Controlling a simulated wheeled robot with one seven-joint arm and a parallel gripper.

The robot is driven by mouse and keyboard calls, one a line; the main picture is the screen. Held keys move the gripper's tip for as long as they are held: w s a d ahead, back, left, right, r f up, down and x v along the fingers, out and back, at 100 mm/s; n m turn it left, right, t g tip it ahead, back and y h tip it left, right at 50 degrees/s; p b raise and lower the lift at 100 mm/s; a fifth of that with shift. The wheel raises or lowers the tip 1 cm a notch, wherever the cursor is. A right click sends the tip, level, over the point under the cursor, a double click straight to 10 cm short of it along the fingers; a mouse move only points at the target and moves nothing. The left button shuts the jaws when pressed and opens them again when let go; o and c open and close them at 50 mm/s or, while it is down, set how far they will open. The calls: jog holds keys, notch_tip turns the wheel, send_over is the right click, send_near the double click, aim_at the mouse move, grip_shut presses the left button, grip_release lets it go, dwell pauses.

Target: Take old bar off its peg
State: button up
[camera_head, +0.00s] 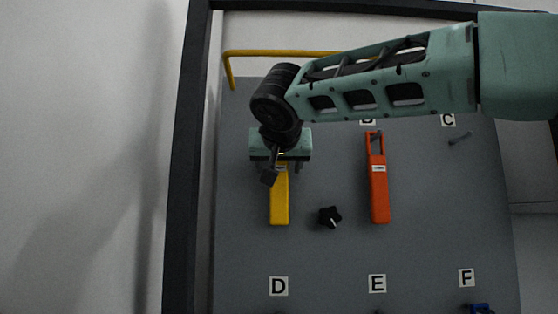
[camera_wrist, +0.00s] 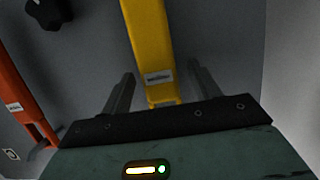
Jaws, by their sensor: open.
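A yellow bar (camera_head: 280,203) hangs upright on the grey panel at the left, its upper part hidden behind my gripper (camera_head: 283,167). In the wrist view the yellow bar (camera_wrist: 149,45) runs between the two spread fingers of my gripper (camera_wrist: 161,72), with a gap on each side. The gripper is open and holds nothing. An orange bar (camera_head: 379,190) hangs to the right on a peg through its top loop, and it shows at the left of the wrist view (camera_wrist: 20,105). The bars' small labels are unreadable, so I cannot tell which is the old one. The yellow bar's peg is hidden.
A black knob (camera_head: 330,217) sits on the grey panel (camera_head: 330,255) between the bars. An empty peg (camera_head: 460,138) is under label C (camera_head: 447,120). Labels D, E and F line the lower panel. A yellow rail (camera_head: 280,53) crosses the top, and a dark frame post (camera_head: 185,180) stands left.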

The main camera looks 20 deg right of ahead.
jog(key=shift+w+d+f, duration=0.15)
jog(key=shift+w+f, duration=0.05)
jog(key=shift+w, duration=0.3)
jog(key=c, duration=1.2)
jog(key=shift+o, duration=0.2)
jog(key=shift+r+p, duration=0.4)
jog(key=shift+r, duration=0.45)
